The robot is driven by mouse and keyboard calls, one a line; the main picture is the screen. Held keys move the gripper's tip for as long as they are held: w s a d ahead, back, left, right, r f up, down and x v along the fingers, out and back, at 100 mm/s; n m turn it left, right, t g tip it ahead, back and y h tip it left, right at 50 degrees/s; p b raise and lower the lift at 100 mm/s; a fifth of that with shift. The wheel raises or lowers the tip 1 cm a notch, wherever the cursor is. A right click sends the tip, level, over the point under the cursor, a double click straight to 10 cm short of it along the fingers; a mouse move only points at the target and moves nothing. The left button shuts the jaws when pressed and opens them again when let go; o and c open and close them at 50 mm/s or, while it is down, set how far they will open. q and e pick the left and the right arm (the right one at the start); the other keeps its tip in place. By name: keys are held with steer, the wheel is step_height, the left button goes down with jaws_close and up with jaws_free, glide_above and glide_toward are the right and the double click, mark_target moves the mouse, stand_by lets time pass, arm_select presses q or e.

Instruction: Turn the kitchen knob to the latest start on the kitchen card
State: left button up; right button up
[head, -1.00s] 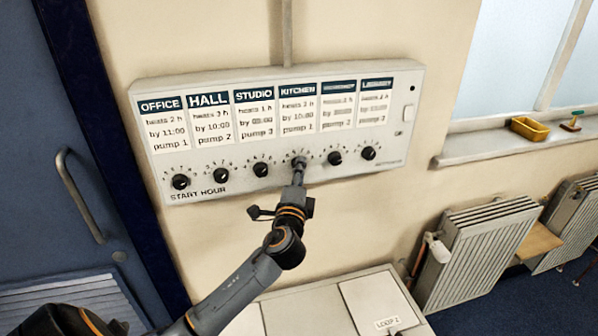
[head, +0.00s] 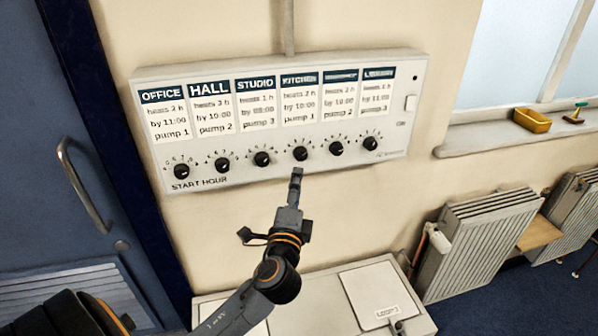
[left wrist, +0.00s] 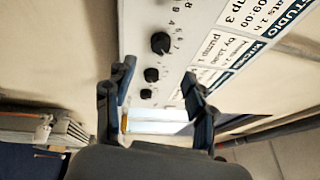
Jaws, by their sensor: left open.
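The kitchen knob (head: 300,153) is a black round knob below the kitchen card (head: 299,105) on the white wall panel. The card seems to read "heats 2 h, by 10:00, pump 1". The knob's pointer direction is too small to read. My left gripper (head: 296,173) is just below the kitchen knob, apart from it and empty. In the left wrist view my left gripper (left wrist: 156,80) shows its two dark fingers spread, with several black knobs visible between and beyond them. My right gripper is not in view.
The studio knob (head: 262,159) and the neighbouring knob (head: 336,148) sit close on either side. A white cabinet (head: 330,262) stands below the panel. A blue door (head: 50,150) is at left, radiators (head: 490,240) at right.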

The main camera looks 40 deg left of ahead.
arm_select(q)
steer(key=shift+v, duration=1.6)
steer(key=s+f+n+g+h, duration=0.2)
steer(key=s+f+n+g, duration=0.45)
steer(key=f, duration=0.55)
steer(key=s+d+f+n+g+h, duration=0.35)
steer(key=s+d+f, duration=0.25)
steer(key=s, duration=0.2)
steer(key=s+d+f+n+g+h, duration=0.2)
steer(key=s+d+f+g+h, duration=0.2)
steer(key=s+d+f, duration=0.3)
steer(key=s+a+f+g+b, duration=0.1)
steer(key=s+f+b, duration=0.1)
steer(key=f, duration=1.2)
steer(key=s+f+b, duration=0.2)
steer(key=f, duration=1.3)
steer(key=s+a+f+g+b, duration=0.1)
steer(key=s+a+f+b, duration=0.2)
steer(key=s+f, duration=1.3)
steer(key=shift+f+m+y, duration=0.3)
steer(key=shift+f+y, duration=0.05)
steer(key=shift+f, duration=0.45)
